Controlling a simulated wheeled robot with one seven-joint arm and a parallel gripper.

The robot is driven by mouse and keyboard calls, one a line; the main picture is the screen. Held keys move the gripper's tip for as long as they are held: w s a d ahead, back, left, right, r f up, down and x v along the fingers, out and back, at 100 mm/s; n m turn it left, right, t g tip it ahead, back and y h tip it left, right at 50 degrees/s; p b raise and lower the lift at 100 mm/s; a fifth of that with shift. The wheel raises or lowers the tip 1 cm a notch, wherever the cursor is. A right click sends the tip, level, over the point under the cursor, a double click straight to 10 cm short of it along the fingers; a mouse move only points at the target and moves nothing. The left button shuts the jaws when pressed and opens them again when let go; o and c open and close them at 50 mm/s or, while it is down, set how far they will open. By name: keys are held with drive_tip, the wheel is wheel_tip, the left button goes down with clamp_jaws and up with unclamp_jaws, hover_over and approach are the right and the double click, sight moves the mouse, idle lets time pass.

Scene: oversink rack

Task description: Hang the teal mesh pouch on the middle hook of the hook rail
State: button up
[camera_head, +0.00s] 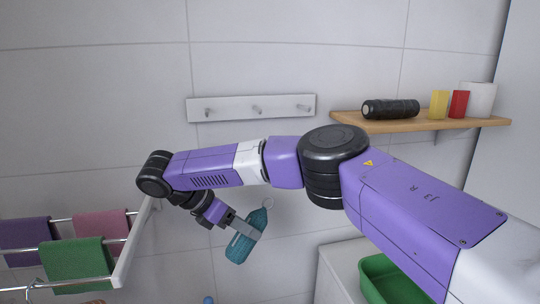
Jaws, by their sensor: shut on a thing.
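The teal mesh pouch (243,248) hangs tilted in my gripper (246,226), in the lower middle of the head view. My gripper is shut on the pouch, across its upper part. A pale ring or loop (267,203) shows at the pouch's upper right end, free of the fingers. The white hook rail (235,103) is fixed to the tiled wall above my arm. Its middle hook (257,109) is bare, as are the left hook (209,112) and the right hook (303,107). The pouch is well below the rail and apart from it.
A wooden shelf (400,126) at right holds a black bottle (390,109), a yellow item (438,104), a red item (459,104) and a white container (481,98). A towel rack (130,252) with several towels stands at lower left. A green basin (385,283) is at lower right.

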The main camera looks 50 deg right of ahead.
drive_tip(key=r+n+t+h, duration=0.1)
drive_tip(key=r+n+t, duration=0.1)
drive_tip(key=r+t, duration=0.1)
drive_tip(key=r+n+t+h+p, duration=0.1)
drive_tip(key=r+n+t, duration=0.1)
drive_tip(key=r+n, duration=0.1)
drive_tip(key=s+r+n+t+h+p, duration=0.1)
drive_tip(key=r+n+t, duration=0.2)
drive_tip(key=r, duration=0.1)
drive_tip(key=shift+d+r+t+h, duration=0.15)
drive_tip(key=shift+d+t+h, duration=0.15)
drive_tip(key=shift+d+h, duration=0.1)
drive_tip(key=s+r+n+t+y+p, duration=0.25)
drive_tip(key=s+r+n+t, duration=0.3)
drive_tip(key=r+t, duration=0.45)
drive_tip(key=d+f+x, duration=0.1)
drive_tip(key=x, duration=0.9)
drive_tip(key=shift+s+f+h, duration=0.35)
drive_tip(key=shift+d, duration=0.1)
idle(0.3)
idle(0.3)
drive_tip(key=o, duration=1.5)
drive_tip(key=shift+o, duration=0.2)
